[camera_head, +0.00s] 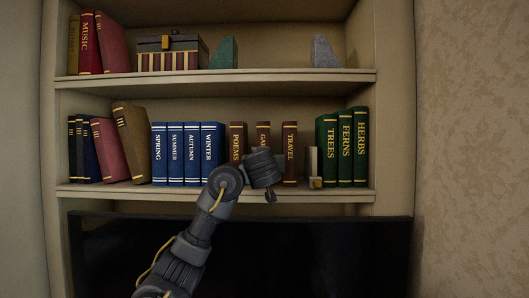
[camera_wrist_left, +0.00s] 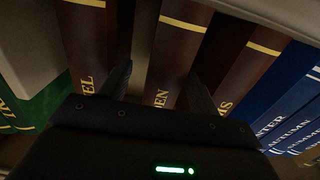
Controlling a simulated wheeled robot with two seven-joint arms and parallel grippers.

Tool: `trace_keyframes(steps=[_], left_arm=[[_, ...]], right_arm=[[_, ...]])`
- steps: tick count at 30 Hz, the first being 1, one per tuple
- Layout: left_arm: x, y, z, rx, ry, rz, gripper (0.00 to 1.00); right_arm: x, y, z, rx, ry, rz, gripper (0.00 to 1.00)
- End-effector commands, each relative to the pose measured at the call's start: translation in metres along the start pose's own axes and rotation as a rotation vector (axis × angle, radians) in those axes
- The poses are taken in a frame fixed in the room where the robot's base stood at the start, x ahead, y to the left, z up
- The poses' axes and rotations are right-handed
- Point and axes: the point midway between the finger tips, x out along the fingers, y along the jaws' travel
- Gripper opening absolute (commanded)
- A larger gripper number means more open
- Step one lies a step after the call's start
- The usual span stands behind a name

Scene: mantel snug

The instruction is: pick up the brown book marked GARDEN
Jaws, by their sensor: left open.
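The brown GARDEN book (camera_head: 263,130) stands upright on the lower shelf between the brown POEMS book (camera_head: 237,140) and the brown TRAVEL book (camera_head: 290,150). My left gripper (camera_head: 268,188) is in front of it and hides its lower part; only the first letters show. In the left wrist view, the GARDEN spine (camera_wrist_left: 176,45) with the letters "DEN" lies between the two open fingers of my left gripper (camera_wrist_left: 160,75). One finger is by the gap towards TRAVEL, the other by the POEMS side. I cannot tell whether they touch the book. My right gripper is not in view.
Blue season books (camera_head: 188,155) stand left of POEMS. A small pale bookend-like object (camera_head: 314,170) and green books (camera_head: 345,148) stand right of TRAVEL. The upper shelf board (camera_head: 220,77) is above. A dark panel (camera_head: 330,255) is below the lower shelf.

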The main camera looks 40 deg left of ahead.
Motion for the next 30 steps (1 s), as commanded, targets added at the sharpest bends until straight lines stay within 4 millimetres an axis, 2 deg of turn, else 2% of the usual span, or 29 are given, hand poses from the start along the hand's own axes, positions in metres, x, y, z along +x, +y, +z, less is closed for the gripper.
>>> trace_keyframes(steps=[3, 9, 20, 30], left_arm=[[0.017, -0.006, -0.006, 0.004, -0.001, -0.007, 0.62], [0.035, -0.004, -0.003, 0.002, -0.001, -0.003, 0.62], [0.04, -0.004, -0.001, 0.0, -0.001, -0.001, 0.6], [0.04, -0.004, -0.001, 0.001, -0.001, -0.001, 0.16]], right_arm=[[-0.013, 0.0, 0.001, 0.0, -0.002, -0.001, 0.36], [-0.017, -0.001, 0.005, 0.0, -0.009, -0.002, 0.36], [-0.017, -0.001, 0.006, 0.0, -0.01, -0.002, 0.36], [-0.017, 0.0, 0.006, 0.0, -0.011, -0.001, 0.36]])
